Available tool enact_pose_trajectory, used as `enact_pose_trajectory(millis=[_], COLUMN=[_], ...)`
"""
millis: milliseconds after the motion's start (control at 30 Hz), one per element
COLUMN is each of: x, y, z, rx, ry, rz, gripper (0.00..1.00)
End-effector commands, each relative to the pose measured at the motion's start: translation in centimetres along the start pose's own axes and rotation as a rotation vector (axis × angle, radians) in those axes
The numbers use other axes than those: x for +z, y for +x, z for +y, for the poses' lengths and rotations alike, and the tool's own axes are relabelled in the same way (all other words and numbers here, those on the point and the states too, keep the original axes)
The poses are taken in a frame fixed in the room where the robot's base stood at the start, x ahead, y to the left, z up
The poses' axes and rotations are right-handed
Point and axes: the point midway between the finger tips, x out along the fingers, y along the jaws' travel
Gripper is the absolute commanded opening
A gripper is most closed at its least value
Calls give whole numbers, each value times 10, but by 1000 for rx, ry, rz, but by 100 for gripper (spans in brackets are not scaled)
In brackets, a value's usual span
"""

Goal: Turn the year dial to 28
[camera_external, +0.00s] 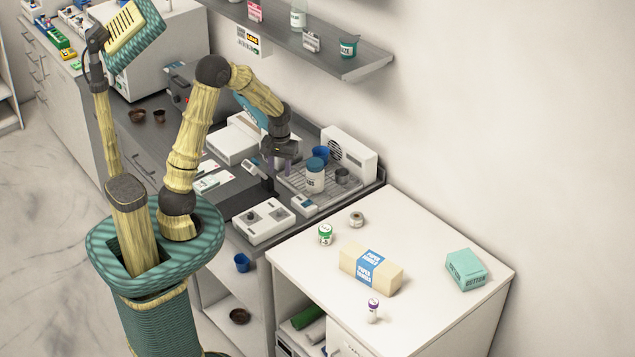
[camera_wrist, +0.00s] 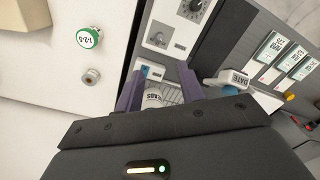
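A small white device marked DATE (camera_wrist: 228,79) is right of my fingers in the wrist view. A small white device (camera_external: 252,167) beside my gripper in the external view may be the same one. No year marking is readable, so I cannot tell which part is the year dial. My gripper (camera_wrist: 160,90) has its purple fingers spread; it shows above the counter in the external view (camera_external: 280,165), not visibly touching either device.
A small blue-and-white device (camera_external: 304,204) lies in front. The white cabinet top (camera_external: 440,222) holds a paper-towel pack (camera_external: 371,267) and small bottles.

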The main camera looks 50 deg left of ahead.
Motion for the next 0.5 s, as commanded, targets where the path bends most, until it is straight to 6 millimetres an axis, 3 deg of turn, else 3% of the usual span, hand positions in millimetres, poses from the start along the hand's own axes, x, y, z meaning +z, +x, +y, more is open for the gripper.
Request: enact_pose_trajectory(millis=[500], x=[1], y=[73], z=[0], rx=[-3], ry=[1], rz=[-4], gripper=[39])
